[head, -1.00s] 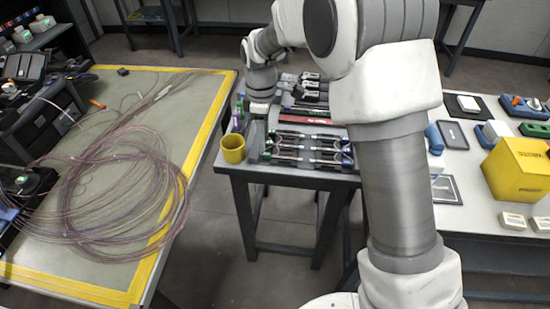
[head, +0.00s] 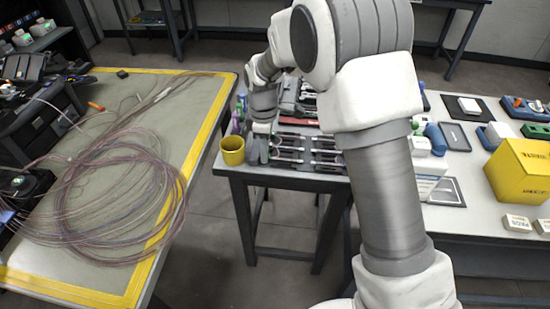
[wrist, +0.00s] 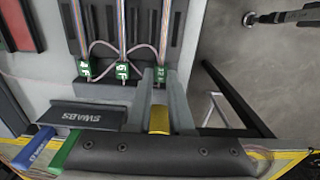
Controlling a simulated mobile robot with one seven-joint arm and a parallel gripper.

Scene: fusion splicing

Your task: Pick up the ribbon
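Several striped, multicoloured ribbons lie side by side in a dark holder (head: 315,167) on the middle table. In the wrist view a left ribbon (wrist: 79,25), a middle ribbon (wrist: 122,25) and a right ribbon (wrist: 166,25) end at small green tags, with thin looped leads between them. My gripper (wrist: 160,74) has its two grey fingers apart, with the tips at the end of the right ribbon. Its tag is mostly hidden there. I cannot tell whether the fingers touch it. In the head view my gripper (head: 258,155) is at the holder's left end.
A yellow cup (head: 232,152) stands close left of my gripper at the table corner. A black SWABS box (wrist: 93,115) is near the fingers. A large coil of fibre (head: 110,195) lies on the yellow-edged left table. A yellow box (head: 520,170) stands at the right.

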